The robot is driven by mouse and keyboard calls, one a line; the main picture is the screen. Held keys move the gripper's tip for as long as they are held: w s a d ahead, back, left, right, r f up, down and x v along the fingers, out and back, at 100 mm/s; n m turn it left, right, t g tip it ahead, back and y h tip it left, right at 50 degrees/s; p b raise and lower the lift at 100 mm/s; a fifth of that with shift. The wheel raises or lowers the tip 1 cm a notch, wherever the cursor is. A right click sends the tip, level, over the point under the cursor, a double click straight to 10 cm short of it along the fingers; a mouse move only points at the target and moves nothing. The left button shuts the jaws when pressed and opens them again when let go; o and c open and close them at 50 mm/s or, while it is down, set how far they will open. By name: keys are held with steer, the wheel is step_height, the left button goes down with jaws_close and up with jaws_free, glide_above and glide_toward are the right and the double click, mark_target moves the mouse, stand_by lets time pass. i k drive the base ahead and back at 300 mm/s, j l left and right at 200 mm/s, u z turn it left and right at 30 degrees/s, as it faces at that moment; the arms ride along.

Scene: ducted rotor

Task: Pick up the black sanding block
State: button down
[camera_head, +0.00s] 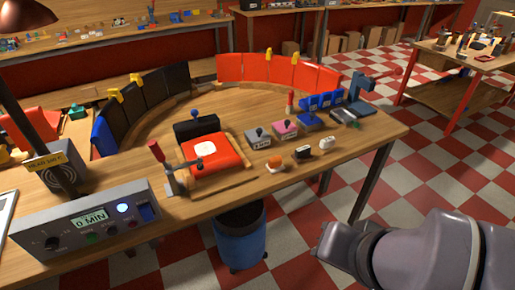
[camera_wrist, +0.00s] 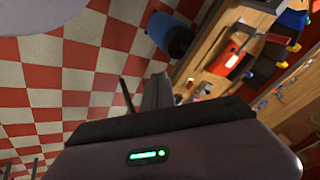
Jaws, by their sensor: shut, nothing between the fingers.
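A small block with a black top and pale base (camera_head: 302,153) stands near the front edge of the wooden workbench (camera_head: 370,137); it looks like the black sanding block, though it is too small to be certain. A small orange-and-white piece (camera_head: 273,161) is to its left and a white one (camera_head: 327,143) to its right. My gripper (camera_head: 322,246) is at the lower right in the head view, in front of the bench and well away from the block. In the wrist view my gripper (camera_wrist: 158,82) has its fingers together and empty.
A blue bin (camera_head: 240,240) stands on the checkered floor below the bench edge. A red panel in a clamp fixture (camera_head: 205,153) and a control box (camera_head: 92,228) are left of the block. Grey and pink knobbed blocks (camera_head: 284,128) stand behind it. Floor at the right is open.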

mark_target(301, 154)
steer(key=i+l, duration=0.15)
steer(key=i, duration=0.55)
steer(key=i+l+z, duration=0.15)
steer(key=i, duration=0.55)
